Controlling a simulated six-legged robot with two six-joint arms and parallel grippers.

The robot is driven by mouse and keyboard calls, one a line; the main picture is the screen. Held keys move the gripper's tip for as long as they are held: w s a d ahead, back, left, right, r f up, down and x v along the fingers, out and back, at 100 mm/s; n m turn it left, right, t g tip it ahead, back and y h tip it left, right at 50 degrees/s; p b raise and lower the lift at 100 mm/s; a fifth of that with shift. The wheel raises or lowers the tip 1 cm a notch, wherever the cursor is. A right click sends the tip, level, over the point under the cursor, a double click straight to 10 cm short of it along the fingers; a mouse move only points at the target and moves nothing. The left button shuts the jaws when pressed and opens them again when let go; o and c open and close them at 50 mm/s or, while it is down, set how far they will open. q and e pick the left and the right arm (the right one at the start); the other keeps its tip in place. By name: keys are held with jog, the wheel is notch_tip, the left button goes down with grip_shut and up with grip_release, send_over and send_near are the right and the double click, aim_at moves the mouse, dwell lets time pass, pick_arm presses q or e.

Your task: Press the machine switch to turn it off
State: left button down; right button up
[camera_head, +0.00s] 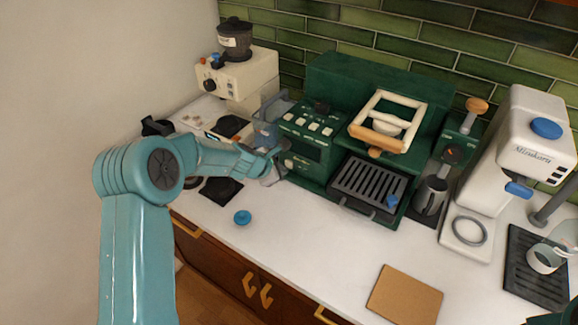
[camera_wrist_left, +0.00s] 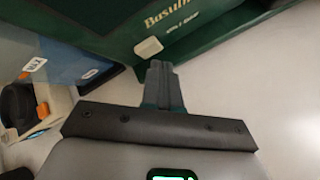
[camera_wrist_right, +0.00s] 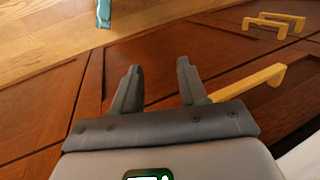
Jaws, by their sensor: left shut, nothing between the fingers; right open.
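The green machine (camera_head: 335,110) stands against the tiled wall, with rows of pale buttons (camera_head: 310,124) on its sloped top left panel. My left gripper (camera_head: 279,166) is shut and empty at the machine's lower left front. Its fingertips (camera_wrist_left: 160,70) appear just below the switch in the wrist view; I cannot tell whether they touch it. The left gripper hides that part of the front in the head view. My right gripper (camera_wrist_right: 158,75) is open and empty before the wooden cabinet doors.
A cream grinder (camera_head: 245,75) stands at the back left. A blue pitcher-like container (camera_head: 268,125) is close beside the left gripper. A white machine (camera_head: 515,150) stands at right. A blue knob-like piece (camera_head: 242,217) and brown board (camera_head: 405,296) lie on the counter, whose front middle is clear.

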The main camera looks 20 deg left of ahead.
pick_arm(q)
jog(key=shift+s, duration=0.15)
jog(key=s+b, duration=0.4)
jog(key=shift+s+a+f+b, duration=0.2)
jog(key=shift+a+b, duration=0.1)
jog(key=shift+a, duration=0.1)
jog(key=shift+s+r, duration=0.1)
jog(key=shift+s, duration=0.25)
jog(key=shift+s+r+b, duration=0.15)
jog(key=shift+s+b, duration=0.15)
jog(key=shift+r, duration=0.1)
